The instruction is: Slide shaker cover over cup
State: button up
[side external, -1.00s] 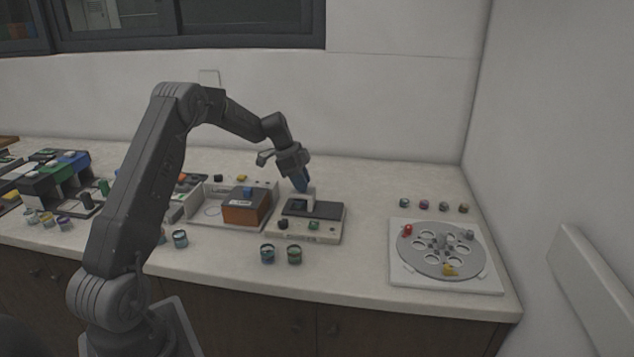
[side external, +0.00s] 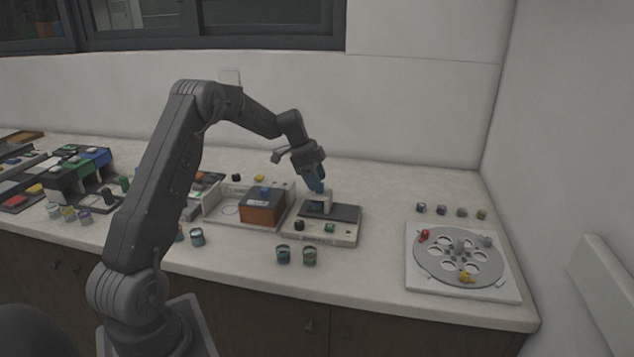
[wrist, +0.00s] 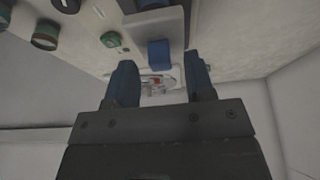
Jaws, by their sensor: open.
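My gripper (side external: 317,189) is open, with its blue fingers pointing down over a pale upright bracket (side external: 320,203) on a low white device with a dark top plate (side external: 345,212). In the wrist view a blue block (wrist: 158,53) on the pale bracket appears between the two finger lines (wrist: 160,70); contact cannot be told. An orange box with a blue tab on top (side external: 263,210) sits in a white tray to the left; I cannot tell which of these parts is the shaker cover. Two small dark cups (side external: 283,254) (side external: 310,256) stand in front of the device. No cup shows under the bracket.
The device's front has a black knob (side external: 299,225) and a green button (side external: 329,227). The white tray (side external: 233,222) adjoins it on the left. A grey turntable (side external: 432,270) on a white base stands at right, with several small jars behind. Counter between device and turntable is clear.

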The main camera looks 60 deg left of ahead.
jog(key=v, duration=1.2)
jog(key=shift+r, duration=0.3)
jog(key=s+d+r+n+y, duration=0.1)
jog(key=s+d+r+n, duration=0.2)
jog(key=d, duration=0.7)
jog(key=s+d+r+n+y, duration=0.1)
jog(key=s+d+r, duration=0.3)
jog(key=d, duration=0.6)
jog(key=s+d+f+n+t, duration=0.1)
jog(key=s+d+f+n, duration=0.1)
jog(key=s+d, duration=0.4)
jog(key=s+d+f+n+t+y, duration=0.1)
jog(key=s+d+f+n, duration=0.2)
jog(key=s+d, duration=0.4)
jog(key=s, duration=0.5)
jog(key=shift+d, duration=0.35)
